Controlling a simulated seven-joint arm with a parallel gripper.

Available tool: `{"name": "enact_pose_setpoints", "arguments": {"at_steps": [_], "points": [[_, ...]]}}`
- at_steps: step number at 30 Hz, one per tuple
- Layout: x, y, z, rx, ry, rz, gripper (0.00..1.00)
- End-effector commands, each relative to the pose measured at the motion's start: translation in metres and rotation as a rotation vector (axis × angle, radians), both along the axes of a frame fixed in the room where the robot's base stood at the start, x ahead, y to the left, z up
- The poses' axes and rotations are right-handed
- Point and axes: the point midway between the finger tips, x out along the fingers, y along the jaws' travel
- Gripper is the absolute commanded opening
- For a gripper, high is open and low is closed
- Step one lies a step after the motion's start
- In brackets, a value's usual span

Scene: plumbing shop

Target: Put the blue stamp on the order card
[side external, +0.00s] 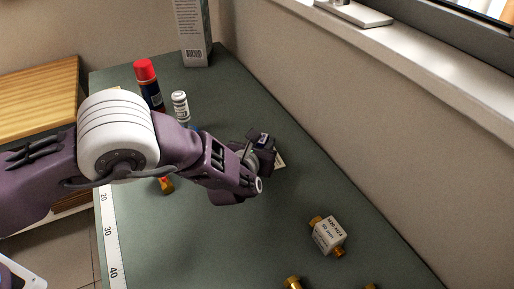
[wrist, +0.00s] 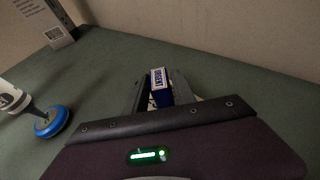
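The blue stamp (wrist: 160,89) is a small blue block with a white label reading what looks like "URGENT". It sits between the two fingers of my gripper (wrist: 162,92) in the wrist view, which appear closed on its sides. In the side external view my gripper (side external: 260,152) is low over the bench, and the stamp top (side external: 263,138) shows between the dark fingers. A pale cream edge, likely the order card (side external: 281,161), shows just beyond the fingers. Most of it is hidden by my gripper, and I cannot tell whether the stamp touches it.
A red-capped can (side external: 147,80) and a white bottle (side external: 180,105) stand behind my arm. A blue round object (wrist: 50,122) lies left in the wrist view. A boxed brass fitting (side external: 329,235) is at front right. A tall carton (side external: 192,32) stands at the back; a wall borders the right.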

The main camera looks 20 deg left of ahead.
Motion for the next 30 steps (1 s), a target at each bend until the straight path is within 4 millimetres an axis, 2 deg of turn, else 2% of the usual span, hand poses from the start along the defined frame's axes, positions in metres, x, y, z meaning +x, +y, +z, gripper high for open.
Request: {"name": "enact_pose_setpoints", "arguments": {"at_steps": [12,15,19,26,28,29,30], "points": [[-0.083,-0.001,0.035,0.0,0.001,-0.004,0.31],[-0.097,-0.001,0.04,0.0,0.0,-0.003,0.31],[-0.105,0.0,0.043,0.0,0.001,-0.002,0.31],[-0.105,0.0,0.044,-0.001,0.0,0.0,0.31],[-0.102,0.01,0.052,-0.024,0.0,0.038,0.31],[-0.1,0.02,0.06,-0.051,0.001,0.082,0.31],[-0.096,0.041,0.075,-0.104,0.002,0.165,0.31]]}}
